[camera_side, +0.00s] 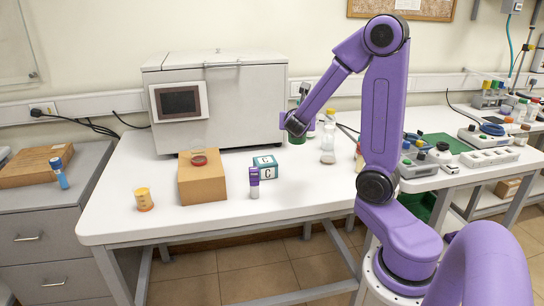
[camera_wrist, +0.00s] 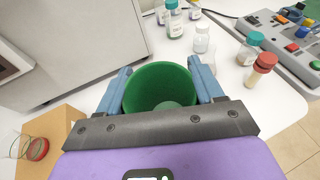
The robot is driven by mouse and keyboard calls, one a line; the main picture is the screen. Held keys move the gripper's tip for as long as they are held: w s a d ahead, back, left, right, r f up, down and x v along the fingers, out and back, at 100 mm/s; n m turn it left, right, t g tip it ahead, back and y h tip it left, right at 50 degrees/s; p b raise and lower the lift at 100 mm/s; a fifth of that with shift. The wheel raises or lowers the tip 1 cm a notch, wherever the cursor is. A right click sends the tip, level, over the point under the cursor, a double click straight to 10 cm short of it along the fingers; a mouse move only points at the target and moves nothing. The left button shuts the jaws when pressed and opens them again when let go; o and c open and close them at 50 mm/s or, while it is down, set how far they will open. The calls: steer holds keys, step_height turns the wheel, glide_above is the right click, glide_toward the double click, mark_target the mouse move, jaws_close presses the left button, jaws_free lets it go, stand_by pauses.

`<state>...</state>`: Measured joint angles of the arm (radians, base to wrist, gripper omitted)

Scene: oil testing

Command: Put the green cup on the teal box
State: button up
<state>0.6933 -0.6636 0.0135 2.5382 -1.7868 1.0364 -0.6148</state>
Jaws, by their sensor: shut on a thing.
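The green cup (camera_wrist: 158,82) sits between the two blue fingers of my gripper (camera_wrist: 160,70) in the wrist view. The fingers are shut on its sides, and I look down into its open top. In the side view a little of the green cup (camera_side: 298,139) shows behind the end of my arm, and the fingers are mostly hidden there. The teal box (camera_side: 265,167), a cube with white faces, teal edges and a letter C, stands on the white table. It is to the left of and in front of my gripper in the side view. I cannot see it in the wrist view.
A purple-capped vial (camera_side: 254,182) stands close in front of the teal box. A cardboard box (camera_side: 202,184) with a red-rimmed dish is to its left, and an orange jar (camera_side: 143,199) beyond. A grey machine (camera_side: 218,98) stands behind. Bottles (camera_side: 328,145) stand at the right.

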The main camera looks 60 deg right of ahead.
steer(key=w+a+r, duration=0.1)
steer(key=a+r, duration=0.1)
steer(key=a, duration=0.2)
glide_above(266, 158)
step_height(266, 158, down, 10)
steer(key=shift+f, duration=0.1)
steer(key=shift+w+f, duration=0.1)
steer(key=shift+f, duration=1.4)
steer(key=shift+f, duration=0.1)
steer(key=o, duration=1)
